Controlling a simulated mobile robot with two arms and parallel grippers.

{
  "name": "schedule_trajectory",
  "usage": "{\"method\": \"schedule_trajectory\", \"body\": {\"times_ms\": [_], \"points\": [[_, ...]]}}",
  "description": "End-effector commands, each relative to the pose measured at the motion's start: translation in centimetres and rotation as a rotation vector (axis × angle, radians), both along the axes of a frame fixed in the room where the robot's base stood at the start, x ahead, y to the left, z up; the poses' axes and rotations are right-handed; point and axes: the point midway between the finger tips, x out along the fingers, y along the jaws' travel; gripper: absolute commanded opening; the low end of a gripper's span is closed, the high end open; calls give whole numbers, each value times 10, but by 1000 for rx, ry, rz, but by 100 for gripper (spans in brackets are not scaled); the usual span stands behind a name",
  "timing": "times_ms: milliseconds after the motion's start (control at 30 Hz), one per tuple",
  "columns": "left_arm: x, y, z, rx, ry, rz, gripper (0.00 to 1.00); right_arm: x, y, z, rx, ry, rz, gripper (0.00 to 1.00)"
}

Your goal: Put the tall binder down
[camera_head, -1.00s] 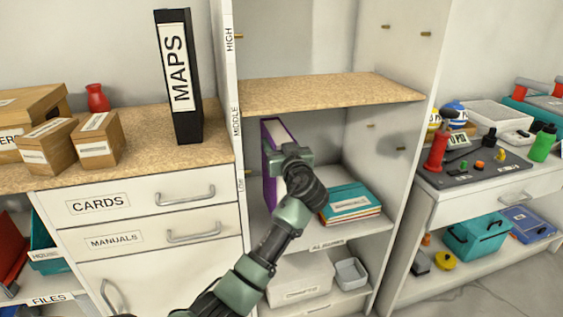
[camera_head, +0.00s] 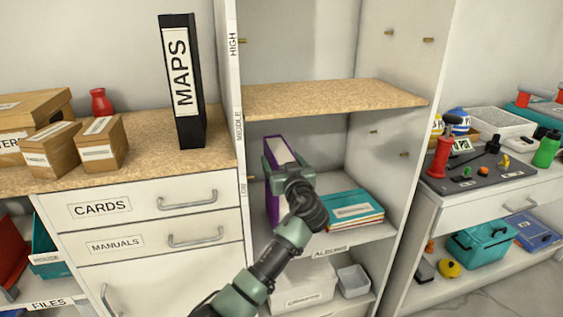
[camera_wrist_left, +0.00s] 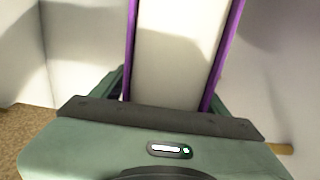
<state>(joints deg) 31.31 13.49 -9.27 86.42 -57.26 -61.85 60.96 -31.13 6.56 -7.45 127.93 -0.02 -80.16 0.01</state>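The tall binder, purple with a white page block (camera_head: 281,151), stands upright in the middle shelf bay, below the wood-topped board. It also fills the middle of the left wrist view (camera_wrist_left: 182,60). My left gripper (camera_head: 294,178) is at its near side, with a finger on each side of the purple covers, shut on it. The gripper and forearm hide part of the binder; its lower edge is close to the shelf floor, but I cannot tell whether it touches. My right gripper is not in view.
Teal-topped folders (camera_head: 354,207) lie flat right of the binder on the same shelf. The wood-topped board (camera_head: 335,97) is above. A black MAPS binder (camera_head: 185,80) stands on the left counter. Grey bins (camera_head: 352,279) sit on the shelf below.

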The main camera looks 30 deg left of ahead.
Motion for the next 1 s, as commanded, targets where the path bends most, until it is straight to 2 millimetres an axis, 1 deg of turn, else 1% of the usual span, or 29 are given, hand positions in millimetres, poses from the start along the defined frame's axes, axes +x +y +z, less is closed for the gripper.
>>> {"method": "schedule_trajectory", "body": {"times_ms": [167, 267, 367, 600, 733, 867, 933, 967, 1000], "points": [[0, 0, 1, 0, 0, 0, 74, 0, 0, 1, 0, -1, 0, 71], [-5, -8, 0, -1, 0, -3, 74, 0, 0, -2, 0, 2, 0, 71], [-17, -22, 0, -4, 0, -4, 74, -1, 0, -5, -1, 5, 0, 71], [-52, -62, 0, -3, -1, -3, 74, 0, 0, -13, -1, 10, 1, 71], [-66, -79, 0, -3, 0, -2, 74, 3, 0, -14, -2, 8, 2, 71], [-75, -88, 0, -1, 0, -1, 74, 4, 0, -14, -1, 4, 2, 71], [-79, -91, -6, -6, 17, -5, 74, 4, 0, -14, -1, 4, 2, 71], [-81, -91, -14, -11, 37, -10, 74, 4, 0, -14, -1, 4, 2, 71], [-84, -93, -28, -22, 76, -22, 74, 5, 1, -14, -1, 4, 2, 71]]}}
